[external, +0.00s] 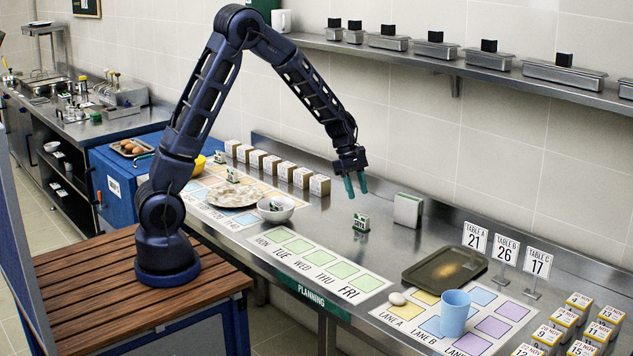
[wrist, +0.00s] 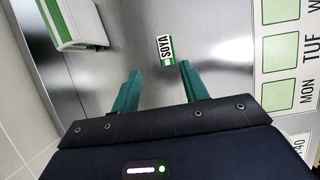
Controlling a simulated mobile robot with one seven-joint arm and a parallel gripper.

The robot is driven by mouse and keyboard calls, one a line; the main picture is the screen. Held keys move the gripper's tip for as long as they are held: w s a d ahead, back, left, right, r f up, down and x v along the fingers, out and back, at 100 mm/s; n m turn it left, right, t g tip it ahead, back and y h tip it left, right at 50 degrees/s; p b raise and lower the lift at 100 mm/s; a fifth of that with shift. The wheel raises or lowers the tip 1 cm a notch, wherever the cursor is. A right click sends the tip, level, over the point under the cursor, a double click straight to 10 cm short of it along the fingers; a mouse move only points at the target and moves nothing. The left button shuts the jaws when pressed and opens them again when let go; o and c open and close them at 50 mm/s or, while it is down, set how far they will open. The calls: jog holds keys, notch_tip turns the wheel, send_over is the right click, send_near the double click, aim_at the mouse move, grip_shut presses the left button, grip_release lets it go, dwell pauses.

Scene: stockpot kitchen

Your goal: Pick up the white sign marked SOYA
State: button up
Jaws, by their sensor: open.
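The small SOYA sign (external: 361,223) stands on the steel counter, behind the planning mat; it is white with green. In the wrist view the SOYA sign (wrist: 166,50) lies ahead of the fingertips, nearer the right finger. My gripper (external: 355,184) hangs above the counter, over and slightly left of the sign, with green fingers apart. It also shows in the wrist view (wrist: 158,82), with nothing between its fingers.
A white and green box (external: 408,210) stands right of the sign by the wall. The planning mat (external: 318,264) lies in front. A dark tray (external: 444,269) and a blue cup (external: 455,312) are to the right. A white bowl (external: 275,208) stands left.

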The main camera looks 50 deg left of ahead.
aim_at(360, 215)
jog(key=x, duration=0.7)
jog(key=s+x, duration=0.1)
jog(key=x, duration=0.1)
jog(key=shift+a+f, duration=0.1)
jog(key=shift+f, duration=0.1)
jog(key=shift+d+f, duration=0.2)
jog(key=shift+f, duration=0.25)
grip_shut()
